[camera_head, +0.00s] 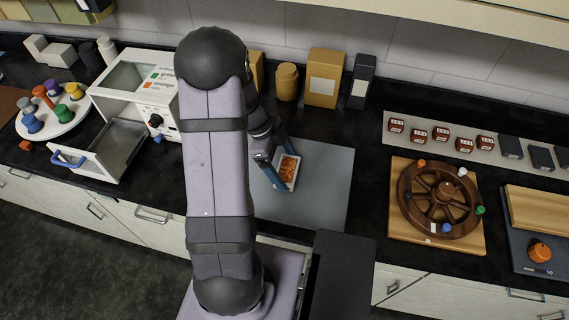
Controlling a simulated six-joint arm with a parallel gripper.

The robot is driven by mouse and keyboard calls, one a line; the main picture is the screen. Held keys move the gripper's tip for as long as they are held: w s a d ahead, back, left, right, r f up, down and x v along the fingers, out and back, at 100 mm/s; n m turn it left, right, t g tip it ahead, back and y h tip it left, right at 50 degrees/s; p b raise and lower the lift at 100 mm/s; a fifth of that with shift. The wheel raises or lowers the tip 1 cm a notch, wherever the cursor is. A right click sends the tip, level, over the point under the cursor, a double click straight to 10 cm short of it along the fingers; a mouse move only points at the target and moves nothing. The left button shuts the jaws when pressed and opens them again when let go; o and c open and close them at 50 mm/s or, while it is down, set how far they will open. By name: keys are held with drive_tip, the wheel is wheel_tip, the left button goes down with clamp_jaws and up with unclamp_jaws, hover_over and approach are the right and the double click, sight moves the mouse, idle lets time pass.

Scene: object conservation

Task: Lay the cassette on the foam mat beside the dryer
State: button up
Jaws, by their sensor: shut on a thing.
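The cassette (289,168) is a small white-rimmed tray with orange contents. My gripper (278,170), with blue fingers, is shut on it. The cassette is over the grey foam mat (325,190); I cannot tell whether it touches the mat or is held just above. My arm hides the mat's left part. The dryer (160,87) is a white box left of my arm, with a label naming green and orange and a dark knob. Its drawer (112,148) with a blue handle is pulled out at the front and looks empty.
A round white stand (55,128) with several coloured pegs is at the left. A wooden wheel (438,195) on a board is at the right. Boxes (324,78) and a jar (287,82) stand behind the mat. The mat's right side is clear.

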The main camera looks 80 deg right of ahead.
drive_tip(key=shift+f, duration=0.15)
drive_tip(key=o, duration=1)
drive_tip(key=shift+r, duration=0.3)
drive_tip(key=shift+w+d+r, duration=0.1)
drive_tip(key=shift+w+r, duration=0.1)
drive_tip(key=shift+r, duration=0.1)
drive_tip(key=b+v, duration=0.4)
drive_tip(key=v, duration=0.7)
drive_tip(key=w+a+f+n+t+h, duration=0.1)
drive_tip(key=w+a+f+n+t, duration=0.15)
drive_tip(key=w+a+n, duration=1.5)
drive_tip(key=a+f+n, duration=0.1)
drive_tip(key=a+n, duration=0.5)
drive_tip(key=a+f+n+t, duration=0.1)
drive_tip(key=a+n, duration=0.5)
drive_tip(key=a, duration=0.1)
drive_tip(key=a+f+n+t+y, duration=0.1)
drive_tip(key=a+f+n, duration=0.1)
drive_tip(key=a+n, duration=0.4)
drive_tip(key=shift+s+a+n, duration=0.25)
drive_tip(key=shift+s+a, duration=0.15)
drive_tip(key=shift+a, duration=0.15)
